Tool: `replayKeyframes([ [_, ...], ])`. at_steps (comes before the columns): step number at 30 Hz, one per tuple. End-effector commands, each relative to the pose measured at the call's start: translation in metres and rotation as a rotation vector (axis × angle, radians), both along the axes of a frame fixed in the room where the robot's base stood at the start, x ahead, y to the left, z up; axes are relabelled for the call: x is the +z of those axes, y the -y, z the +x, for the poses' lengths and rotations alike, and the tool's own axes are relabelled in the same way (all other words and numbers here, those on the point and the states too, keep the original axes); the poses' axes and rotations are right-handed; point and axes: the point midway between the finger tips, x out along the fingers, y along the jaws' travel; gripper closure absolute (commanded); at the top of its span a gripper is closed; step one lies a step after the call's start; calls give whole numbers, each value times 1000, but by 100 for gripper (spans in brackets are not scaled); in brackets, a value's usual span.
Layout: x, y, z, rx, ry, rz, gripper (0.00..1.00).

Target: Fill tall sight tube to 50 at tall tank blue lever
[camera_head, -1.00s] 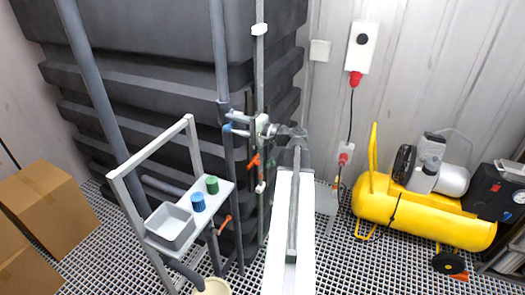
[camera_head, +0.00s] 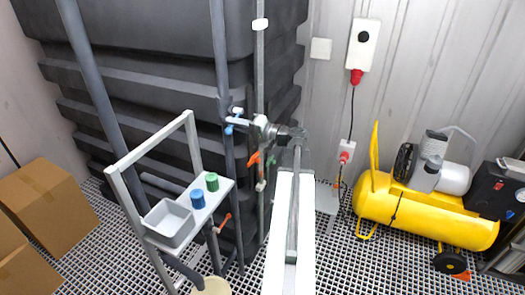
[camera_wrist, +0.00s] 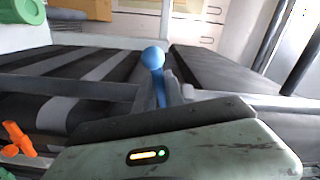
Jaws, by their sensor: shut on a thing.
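The blue lever (camera_wrist: 153,62) shows its round knob in the wrist view, with its stem down between my fingers. In the head view small blue parts (camera_head: 230,129) show beside the grey pipe, left of my gripper (camera_head: 254,124). My gripper is shut on the lever; its fingers hide the stem's lower part. The tall tank (camera_head: 130,90) is dark and ribbed. A thin upright tube (camera_head: 260,65) in front of it, probably the sight tube, carries a white band (camera_head: 260,24). No liquid level or scale number is readable.
Orange levers (camera_head: 254,158) sit just below my gripper. A stand (camera_head: 190,215) with a grey tray, a blue cap and a green cap is at left. A yellow compressor (camera_head: 425,208) stands at right, and cardboard boxes (camera_head: 45,200) at far left.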

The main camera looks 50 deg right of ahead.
Motion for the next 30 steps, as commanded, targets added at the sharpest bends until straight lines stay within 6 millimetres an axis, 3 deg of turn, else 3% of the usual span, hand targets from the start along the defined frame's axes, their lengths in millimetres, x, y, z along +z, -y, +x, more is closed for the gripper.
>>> replayKeyframes([
  [5, -6, 3, 0, -1, 11, -60, 100],
  [9, -19, 9, 2, -2, 59, -248, 100],
  [16, -20, 12, 2, -2, 84, -351, 100],
  [22, -33, 24, 5, -2, 146, -594, 100],
  [30, -36, 32, 7, -3, 179, -732, 100],
])
